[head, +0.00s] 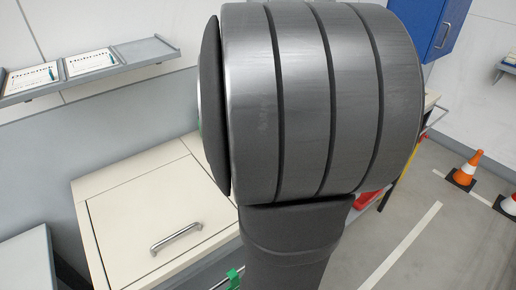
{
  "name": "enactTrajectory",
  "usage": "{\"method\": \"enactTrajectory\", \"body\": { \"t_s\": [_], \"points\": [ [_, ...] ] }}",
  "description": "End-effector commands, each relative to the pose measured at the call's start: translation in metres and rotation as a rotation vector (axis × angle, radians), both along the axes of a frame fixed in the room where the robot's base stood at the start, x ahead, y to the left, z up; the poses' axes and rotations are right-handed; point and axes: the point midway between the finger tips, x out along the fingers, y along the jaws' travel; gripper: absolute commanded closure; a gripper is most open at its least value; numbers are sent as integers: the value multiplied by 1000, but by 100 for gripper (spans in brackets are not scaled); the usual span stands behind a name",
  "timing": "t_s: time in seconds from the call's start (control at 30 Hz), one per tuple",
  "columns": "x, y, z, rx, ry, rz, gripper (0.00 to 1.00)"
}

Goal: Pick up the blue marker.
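No blue marker shows in the head view. My own dark grey arm link fills the middle of the picture and hides much of what lies behind it. My gripper is not in view, so I cannot see what it holds or where it is.
A cream cabinet (115,205) with a metal handle (176,238) stands at lower left. A grey wall shelf (145,52) holds two cards. A blue wall cabinet (440,25) hangs at upper right. Orange-and-white cones (467,168) stand on the open floor (440,240) at right.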

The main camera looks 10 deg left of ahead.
Motion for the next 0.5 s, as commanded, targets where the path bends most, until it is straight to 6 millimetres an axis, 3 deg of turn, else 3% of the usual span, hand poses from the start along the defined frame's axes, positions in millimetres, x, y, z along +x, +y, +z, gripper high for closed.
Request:
{"method": "enactTrajectory", "body": {
  "t_s": [0.27, 0.5],
  "points": [
    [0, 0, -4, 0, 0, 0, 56],
    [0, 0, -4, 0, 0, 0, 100]
  ]
}}
